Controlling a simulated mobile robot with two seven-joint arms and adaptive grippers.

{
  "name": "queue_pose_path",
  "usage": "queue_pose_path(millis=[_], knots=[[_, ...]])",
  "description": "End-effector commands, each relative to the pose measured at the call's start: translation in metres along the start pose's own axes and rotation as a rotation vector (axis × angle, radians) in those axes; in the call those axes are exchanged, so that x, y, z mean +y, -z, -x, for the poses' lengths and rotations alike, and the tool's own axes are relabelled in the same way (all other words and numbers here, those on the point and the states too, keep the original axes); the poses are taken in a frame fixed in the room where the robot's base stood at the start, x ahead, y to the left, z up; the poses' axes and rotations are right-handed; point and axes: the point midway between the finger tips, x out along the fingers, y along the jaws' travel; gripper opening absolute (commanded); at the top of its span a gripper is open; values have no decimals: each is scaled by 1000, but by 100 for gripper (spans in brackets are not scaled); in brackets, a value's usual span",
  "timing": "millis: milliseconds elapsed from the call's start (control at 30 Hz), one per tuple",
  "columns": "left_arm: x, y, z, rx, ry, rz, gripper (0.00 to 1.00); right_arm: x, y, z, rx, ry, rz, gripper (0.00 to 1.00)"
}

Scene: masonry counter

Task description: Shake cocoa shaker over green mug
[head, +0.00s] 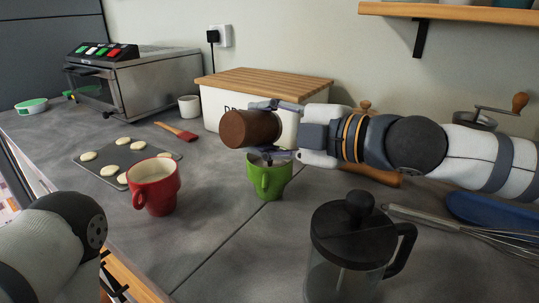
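The brown cocoa shaker (250,129) is held on its side in the air, its round end facing left and a little toward me. My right gripper (274,130) is shut on it, with one finger above and one below. The green mug (269,182) stands upright on the counter, just below the shaker and lower finger in the picture. The gripper partly hides its rim, and I cannot see its contents. My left arm shows at the lower left, but its gripper is out of view.
A red mug (153,188) stands left of the green mug. A French press (350,250) is in front on the right, near a whisk (465,230). A bread bin (264,88) stands behind. A baking tray (105,149) with dough rounds lies left. Bare counter lies front centre.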

Motion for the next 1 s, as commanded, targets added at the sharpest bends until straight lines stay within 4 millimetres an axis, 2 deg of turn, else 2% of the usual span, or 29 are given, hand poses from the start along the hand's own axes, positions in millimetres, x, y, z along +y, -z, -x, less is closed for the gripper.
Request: queue_pose_path(millis=[1000], knots=[[0,3,5,15,-1,0,85,3,0,0,10,-2,-58,15]])
